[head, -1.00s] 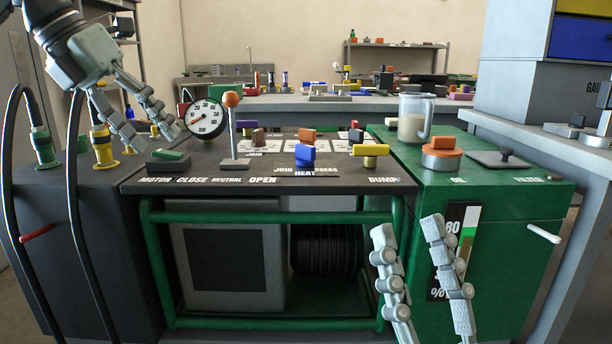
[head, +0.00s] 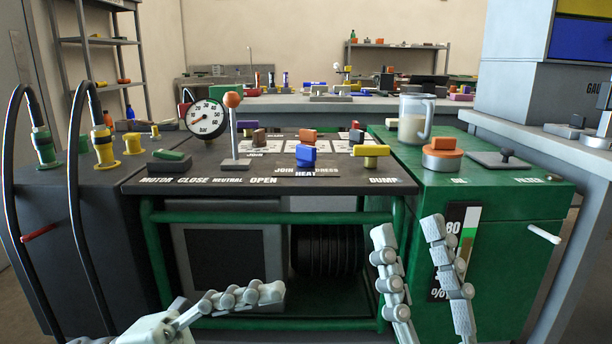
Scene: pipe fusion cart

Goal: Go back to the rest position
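My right gripper (head: 409,232) is in front of the cart's right half in the head view. Its two grey fingers point up, stand apart and have nothing between them. My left gripper (head: 268,292) is low in front of the cart's frame at the lower left, with its fingers pointing right. Its fingers overlap from this angle, so I cannot tell how far apart they are. I see no object held in it. The pipe fusion cart (head: 290,216) has a dark panel with an upright orange-knobbed lever (head: 233,130), a blue knob (head: 306,154) and a yellow knob (head: 370,153).
A pressure gauge (head: 206,118) and a green switch (head: 169,155) are at the panel's left. Hoses with green (head: 44,147) and yellow (head: 104,147) fittings stand farther left. A grey bench (head: 545,150) stands at right.

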